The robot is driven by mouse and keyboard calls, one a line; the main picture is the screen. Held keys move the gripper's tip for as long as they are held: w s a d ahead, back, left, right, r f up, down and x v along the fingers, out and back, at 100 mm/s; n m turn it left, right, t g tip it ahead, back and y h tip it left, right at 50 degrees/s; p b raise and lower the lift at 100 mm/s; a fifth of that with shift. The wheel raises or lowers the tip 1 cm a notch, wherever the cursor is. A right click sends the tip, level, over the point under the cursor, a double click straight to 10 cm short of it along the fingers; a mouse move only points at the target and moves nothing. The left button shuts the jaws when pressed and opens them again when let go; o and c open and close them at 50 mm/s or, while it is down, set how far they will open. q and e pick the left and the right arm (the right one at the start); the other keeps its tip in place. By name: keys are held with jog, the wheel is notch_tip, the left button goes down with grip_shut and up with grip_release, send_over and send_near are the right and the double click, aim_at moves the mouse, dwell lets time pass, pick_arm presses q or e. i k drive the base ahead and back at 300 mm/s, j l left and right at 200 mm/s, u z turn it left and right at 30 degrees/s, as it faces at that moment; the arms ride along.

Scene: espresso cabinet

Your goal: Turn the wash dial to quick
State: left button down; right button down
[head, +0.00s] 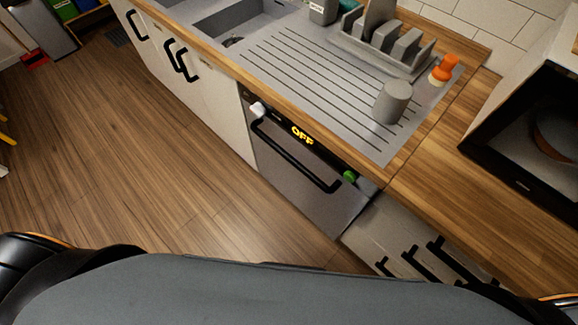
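The dishwasher (302,185) is set under the counter near the middle of the head view, with its door shut. A small white dial (257,109) sits at the left end of its top panel. Its pointer and marks are too small to read. A lit yellow display (302,136) on the panel reads "OFF". A green button (349,176) is at the right end. A black bar handle (295,158) runs across the door. Neither of my grippers is in view.
Above is a wooden counter (425,145) with a grey drainboard (300,65), a dish rack (385,40), a grey cup (392,101) and an orange-topped bottle (443,69). A black microwave (530,120) stands right. Handled drawers (385,235) adjoin the dishwasher. The wooden floor (130,150) in front is clear.

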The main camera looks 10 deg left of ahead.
aim_at(258, 110)
jog(key=i+j+z, duration=0.15)
jog(key=j, duration=0.65)
jog(key=j+z, duration=0.2)
jog(key=j, duration=0.65)
